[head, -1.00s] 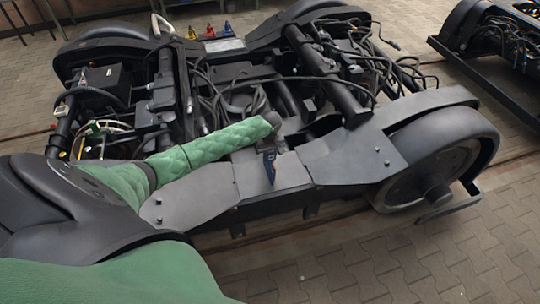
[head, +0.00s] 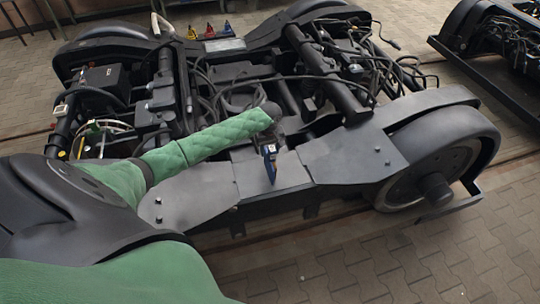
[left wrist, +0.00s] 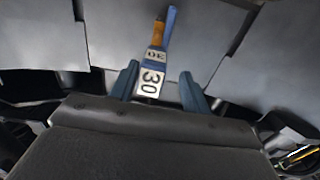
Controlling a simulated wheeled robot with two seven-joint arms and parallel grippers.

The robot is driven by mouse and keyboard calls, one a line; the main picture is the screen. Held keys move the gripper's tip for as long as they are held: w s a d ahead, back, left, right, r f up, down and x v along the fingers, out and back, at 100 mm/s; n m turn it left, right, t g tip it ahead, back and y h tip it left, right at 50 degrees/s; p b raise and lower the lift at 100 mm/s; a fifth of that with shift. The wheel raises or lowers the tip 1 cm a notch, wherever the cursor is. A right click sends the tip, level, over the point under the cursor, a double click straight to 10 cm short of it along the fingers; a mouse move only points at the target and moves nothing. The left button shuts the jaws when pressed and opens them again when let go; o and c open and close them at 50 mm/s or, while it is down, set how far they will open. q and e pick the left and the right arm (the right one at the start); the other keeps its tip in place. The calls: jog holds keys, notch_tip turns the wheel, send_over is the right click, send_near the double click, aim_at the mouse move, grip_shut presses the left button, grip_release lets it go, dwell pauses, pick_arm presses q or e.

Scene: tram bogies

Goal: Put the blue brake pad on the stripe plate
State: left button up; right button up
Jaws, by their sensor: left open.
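A narrow blue piece, seemingly the blue brake pad (head: 270,165), stands on the near dark frame of the bogie. In the left wrist view the pad (left wrist: 155,60) shows a white label reading 30 and an orange patch near its far end. My left gripper (left wrist: 157,84) is open, with one finger on each side of the pad's near end; I cannot tell whether they touch it. In the head view its fingers are too small to make out. A small pale plate (head: 225,45) lies at the back of the bogie; I cannot make out stripes. My right gripper is out of view.
Yellow (head: 192,33), red (head: 210,31) and blue (head: 228,28) pieces stand behind the pale plate. Cables and pipes (head: 240,85) crowd the middle of the bogie. A wheel (head: 440,170) is at the right. Open paving lies in front.

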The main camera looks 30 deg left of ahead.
pick_arm(q)
notch_tip(320, 180, up, 8)
jog(key=shift+f+b, duration=0.1)
jog(key=shift+b, duration=0.45)
jog(key=shift+d, duration=0.1)
jog(key=s+d+f+m+h, duration=0.1)
jog(key=s+d+f+m, duration=0.2)
jog(key=s+d+f, duration=0.55)
jog(key=s+d+f+m, duration=0.4)
jog(key=s+d+f, duration=0.1)
jog(key=s+d, duration=0.5)
jog(key=s+d+m, duration=0.2)
jog(key=s+d, duration=0.3)
jog(key=s, duration=0.5)
jog(key=s+d+m+t, duration=0.1)
jog(key=s+d, duration=0.3)
jog(key=s, duration=0.7)
jog(key=shift+s+d+m, duration=0.2)
jog(key=shift+d+m, duration=0.2)
jog(key=shift+m, duration=0.5)
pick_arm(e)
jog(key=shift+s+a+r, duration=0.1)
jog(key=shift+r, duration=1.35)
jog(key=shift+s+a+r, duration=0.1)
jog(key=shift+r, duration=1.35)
pick_arm(q)
jog(key=shift+f, duration=0.15)
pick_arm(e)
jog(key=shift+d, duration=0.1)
